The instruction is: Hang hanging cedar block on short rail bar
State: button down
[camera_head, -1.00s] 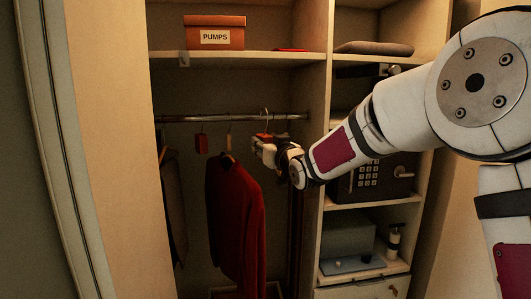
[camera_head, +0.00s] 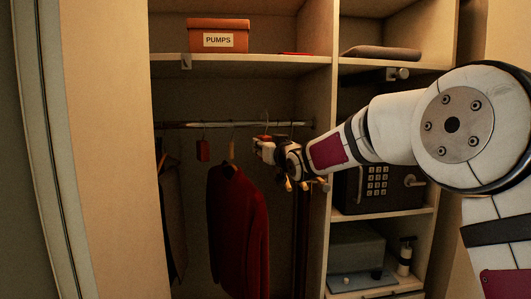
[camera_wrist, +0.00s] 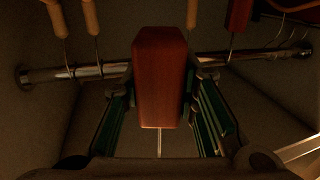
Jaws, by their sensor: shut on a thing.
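A red-brown cedar block (camera_wrist: 160,75) is between the fingers of my gripper (camera_wrist: 160,105) in the wrist view. My gripper is shut on it, and a thin pale stem shows at the block's end. In the head view, my gripper (camera_head: 264,149) is just in front of and below the metal rail bar (camera_head: 180,125), right of the red jacket. The held block's edge shows above the fingers, with its thin hook by the rail. I cannot tell whether the hook is over the bar. The rail also crosses behind the block in the wrist view (camera_wrist: 85,72).
Another red block (camera_head: 203,150) hangs at the rail's left. A red jacket (camera_head: 238,225) and a dark garment (camera_head: 172,215) hang nearby. A shelf with a PUMPS box (camera_head: 218,36) is above. A divider panel (camera_head: 318,95) and a safe (camera_head: 375,188) stand right.

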jog(key=w+a+f+b, duration=0.1)
jog(key=w+b, duration=0.2)
jog(key=w, duration=0.5)
jog(key=w+a+f+b, duration=0.1)
jog(key=w+b, duration=0.3)
jog(key=w, duration=0.4)
jog(key=shift+a+f, duration=0.35)
jog(key=shift+a, duration=0.2)
dwell(0.5)
jog(key=shift+f+b, duration=0.3)
jog(key=shift+b, duration=0.1)
dwell(0.6)
jog(key=c, duration=1.2)
grip_release()
jog(key=shift+s, duration=0.1)
